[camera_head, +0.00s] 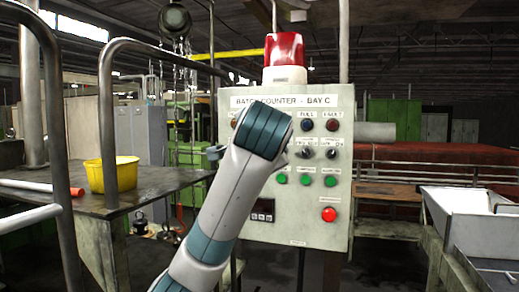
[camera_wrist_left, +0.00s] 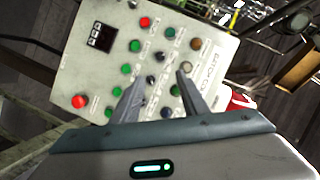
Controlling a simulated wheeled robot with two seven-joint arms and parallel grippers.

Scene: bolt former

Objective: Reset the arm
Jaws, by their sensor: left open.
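My left arm (camera_head: 223,205) rises from the bottom of the head view in front of the control panel (camera_head: 327,225), covering part of its left side. In that view my left gripper is mostly hidden behind the arm's wrist. In the left wrist view my left gripper (camera_wrist_left: 160,78) is open, its two grey fingers apart with nothing between them. The panel (camera_wrist_left: 75,75) shows tilted beyond the fingertips; I cannot tell the exact gap. My right gripper is in neither view.
The panel bears a red beacon (camera_head: 284,50), green buttons (camera_head: 330,181), selector knobs (camera_head: 331,153) and a red button (camera_head: 329,214). A yellow bucket (camera_head: 112,174) stands on a table at left, behind metal rails (camera_head: 106,120). A pale tray (camera_head: 470,220) is at right.

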